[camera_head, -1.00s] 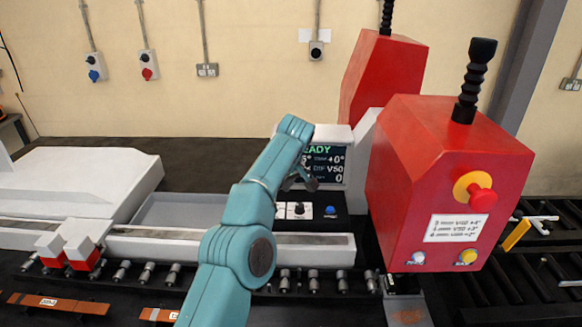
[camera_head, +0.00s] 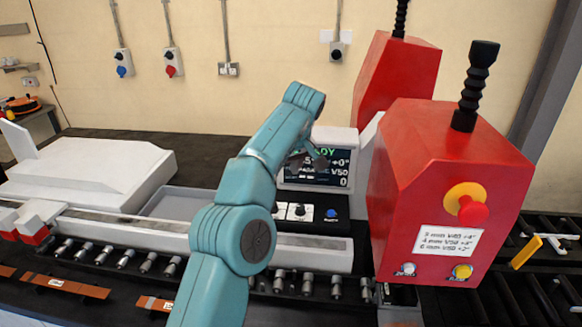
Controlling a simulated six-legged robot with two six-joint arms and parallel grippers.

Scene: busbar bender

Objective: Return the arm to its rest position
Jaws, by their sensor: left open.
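My left arm rises from the bottom of the view, teal, and reaches up in front of the machine's control panel. Its gripper (camera_head: 308,160) is open and holds nothing that I can see. It is small and partly hidden by the wrist, in front of the display screen (camera_head: 331,177). The screen reads READY in part, with some figures covered by the arm. My right gripper is not in view.
The red bender housing (camera_head: 430,150) stands right of the arm, with a red stop knob (camera_head: 472,210). A white rail (camera_head: 130,232) and rollers run along the bench. Copper bars (camera_head: 68,284) lie at the front left. A yellow piece (camera_head: 525,252) lies at right.

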